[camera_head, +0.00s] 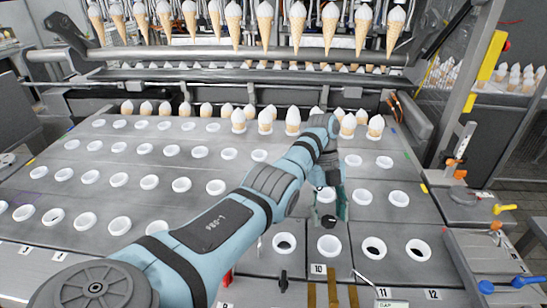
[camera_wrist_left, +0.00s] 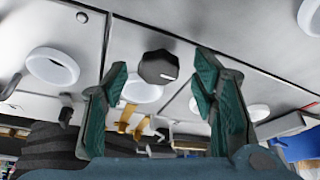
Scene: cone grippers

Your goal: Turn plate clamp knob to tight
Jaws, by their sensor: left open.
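A dark faceted knob (camera_head: 329,221) with a small white mark stands on the grey plate, just behind a white ring at the front. In the left wrist view the knob (camera_wrist_left: 159,67) appears between and beyond the fingertips, with a gap on both sides. My left gripper (camera_head: 330,207) reaches down over it from behind. Its green-padded fingers (camera_wrist_left: 163,72) are open and hold nothing. Whether the fingertips are level with the knob is hard to tell. My right gripper is not in view.
White rings (camera_head: 284,243) fill the plate around the knob. Ice cream cones (camera_head: 293,123) stand in the back row, and more hang from a rail above. A black lever (camera_head: 283,281) and ochre strips (camera_head: 333,290) are at the front edge. Colored handles (camera_head: 505,209) sit at right.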

